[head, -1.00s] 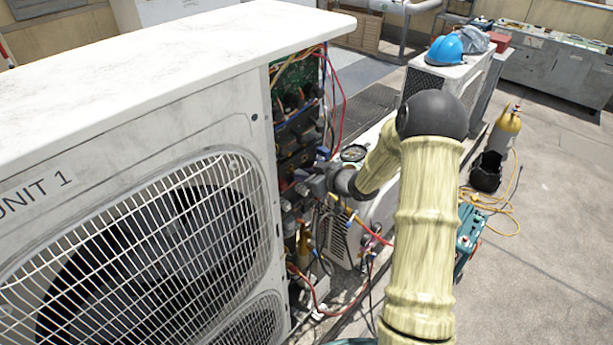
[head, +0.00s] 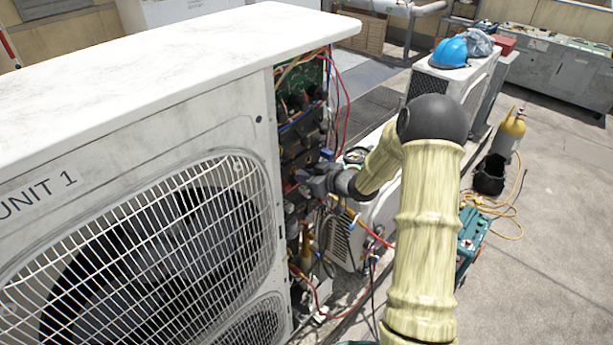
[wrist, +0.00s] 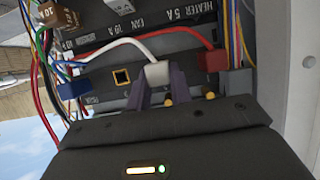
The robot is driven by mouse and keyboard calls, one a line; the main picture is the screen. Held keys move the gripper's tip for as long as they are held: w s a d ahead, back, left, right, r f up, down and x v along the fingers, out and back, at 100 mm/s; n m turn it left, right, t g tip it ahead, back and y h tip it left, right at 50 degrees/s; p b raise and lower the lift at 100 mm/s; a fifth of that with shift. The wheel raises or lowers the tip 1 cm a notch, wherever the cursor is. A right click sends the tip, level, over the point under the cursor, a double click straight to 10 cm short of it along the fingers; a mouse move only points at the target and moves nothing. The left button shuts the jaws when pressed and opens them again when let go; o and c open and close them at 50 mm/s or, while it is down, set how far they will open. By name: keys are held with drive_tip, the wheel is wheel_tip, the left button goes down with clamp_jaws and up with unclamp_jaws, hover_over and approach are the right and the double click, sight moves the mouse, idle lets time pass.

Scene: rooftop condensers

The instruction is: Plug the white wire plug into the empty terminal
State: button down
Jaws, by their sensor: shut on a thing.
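The white wire plug (wrist: 157,74) is in the wrist view, between the two purple fingers of my gripper (wrist: 161,88). My gripper is shut on it. Its white wire (wrist: 130,43) arches up and off to the left. The empty terminal (wrist: 121,76), a dark square hole with a yellow rim, is in the dark panel just left of the plug. The plug is beside the hole, not in it. I cannot tell whether it touches the panel. In the head view my gripper (head: 318,182) is at the open side of the condenser unit; the plug is hidden there.
A blue plug (wrist: 72,90) is at the left, a red plug (wrist: 210,60) and a grey plug (wrist: 237,80) at the right. Loose coloured wires hang on both sides. The UNIT 1 condenser casing (head: 150,130) stands left of my arm. Open floor (head: 545,190) lies to the right.

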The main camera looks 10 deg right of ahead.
drive_tip(key=shift+w+a, duration=0.55)
drive_tip(key=shift+w, duration=0.15)
idle(1.4)
drive_tip(key=c, duration=1.2)
unclamp_jaws()
drive_tip(key=shift+d, duration=0.1)
drive_tip(key=b+v, duration=0.3)
drive_tip(key=v, duration=1.4)
drive_tip(key=shift+s+r, duration=0.1)
drive_tip(key=shift+s, duration=0.05)
